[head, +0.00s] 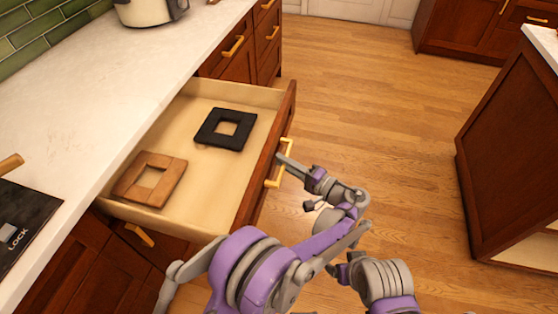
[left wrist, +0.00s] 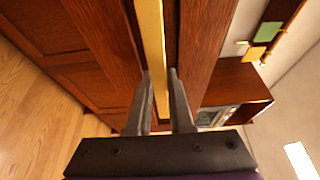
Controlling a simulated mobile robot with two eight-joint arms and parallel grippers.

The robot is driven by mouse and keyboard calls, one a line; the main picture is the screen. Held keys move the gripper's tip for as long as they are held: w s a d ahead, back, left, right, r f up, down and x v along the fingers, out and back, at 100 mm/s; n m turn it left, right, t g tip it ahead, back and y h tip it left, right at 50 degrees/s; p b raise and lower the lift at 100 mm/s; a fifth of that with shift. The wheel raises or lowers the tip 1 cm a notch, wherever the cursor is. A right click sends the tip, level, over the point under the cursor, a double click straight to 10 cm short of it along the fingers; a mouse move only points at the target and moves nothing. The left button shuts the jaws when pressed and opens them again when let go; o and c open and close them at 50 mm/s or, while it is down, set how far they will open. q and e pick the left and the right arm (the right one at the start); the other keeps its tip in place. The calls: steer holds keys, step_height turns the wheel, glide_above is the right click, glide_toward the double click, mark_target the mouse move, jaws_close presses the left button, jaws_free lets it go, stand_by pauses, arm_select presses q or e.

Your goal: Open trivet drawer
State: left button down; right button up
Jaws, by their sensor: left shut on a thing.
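The trivet drawer (head: 212,194) stands pulled out from under the counter in the head view, its pale inside exposed. A black square trivet (head: 208,133) and a brown wooden square trivet (head: 174,184) lie in it. Its gold bar handle (head: 273,182) is on the dark wood front. My left gripper (head: 284,163) is at the handle, with its fingers on either side of the bar. In the left wrist view, the fingers (left wrist: 160,100) are shut on the gold handle (left wrist: 151,40). Part of my right arm shows at the bottom, but I cannot make out its gripper.
The white counter (head: 85,105) runs along the left, with a pot (head: 145,10) at the back and a black appliance panel (head: 20,220) at the near left. A wood island (head: 510,150) stands at the right. The wooden floor (head: 390,110) between is clear.

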stand_by(0.3)
arm_select(q)
steer(key=c, duration=0.8)
jaws_free()
